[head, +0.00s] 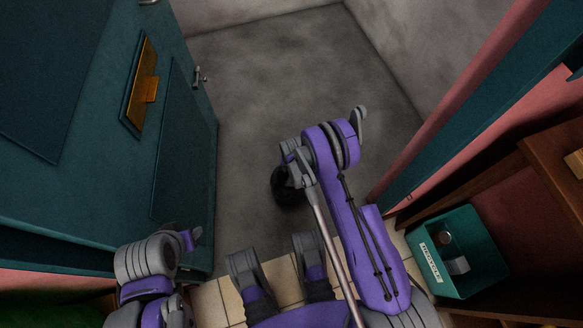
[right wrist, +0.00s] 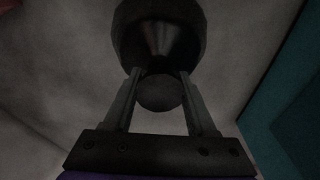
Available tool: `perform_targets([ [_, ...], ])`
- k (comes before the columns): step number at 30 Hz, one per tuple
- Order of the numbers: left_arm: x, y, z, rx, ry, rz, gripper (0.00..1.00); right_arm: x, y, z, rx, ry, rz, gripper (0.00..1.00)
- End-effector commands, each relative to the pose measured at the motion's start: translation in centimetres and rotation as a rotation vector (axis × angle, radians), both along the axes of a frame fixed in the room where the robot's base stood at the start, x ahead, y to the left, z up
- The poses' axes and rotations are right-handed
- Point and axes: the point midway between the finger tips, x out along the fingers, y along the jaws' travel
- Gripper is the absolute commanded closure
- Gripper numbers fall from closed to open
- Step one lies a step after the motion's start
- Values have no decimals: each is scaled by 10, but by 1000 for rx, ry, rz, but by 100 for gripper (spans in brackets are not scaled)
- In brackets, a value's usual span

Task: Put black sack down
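The black sack (head: 287,187) hangs beside my right forearm in the head view, above the grey floor beyond the doorway. It is dark and partly hidden by my arm. In the right wrist view the sack (right wrist: 160,35) is beyond the fingertips, and its rounded knot (right wrist: 160,93) sits between the fingers. My right gripper (right wrist: 160,75) is closed around the sack's narrow neck. My left arm shows at the lower left of the head view, but its gripper does not show.
A teal door (head: 185,130) with a brass mail slot stands open at the left. A teal door frame (head: 470,90) is at the right. A green recycle bin (head: 480,235) with items inside stands at the lower right by a wooden shelf (head: 560,160). The grey floor (head: 300,70) ahead is clear.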

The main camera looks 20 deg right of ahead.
Motion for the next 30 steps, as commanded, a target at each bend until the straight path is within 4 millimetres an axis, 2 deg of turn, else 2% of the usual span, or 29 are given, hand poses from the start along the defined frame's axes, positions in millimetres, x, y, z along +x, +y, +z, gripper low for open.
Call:
perform_targets([
  [1, 0, 0, 0, 0, 0, 0, 50, 0, 0, 0, 0, 0, 0, 32],
  [3, 0, 0, 0, 0, 0, 0, 50, 0, 0, 0, 0, 0, 0, 20],
  [4, 0, 0, 0, 0, 0, 0, 50, 0, 0, 0, 0, 0, 0, 18],
  [14, 0, 0, 0, 0, 0, 0, 50, 0, 0, 4, 0, 0, 0, 18],
  [17, 0, 0, 2, 0, 1, 0, 50, -1, 0, 16, 0, 0, 0, 18],
  [27, -3, 0, 17, 0, 1, 0, 50, -10, 2, 88, 0, 0, 1, 18],
  [30, -4, 0, 20, 0, 0, 0, 50, -12, 3, 104, 0, 0, 1, 18],
])
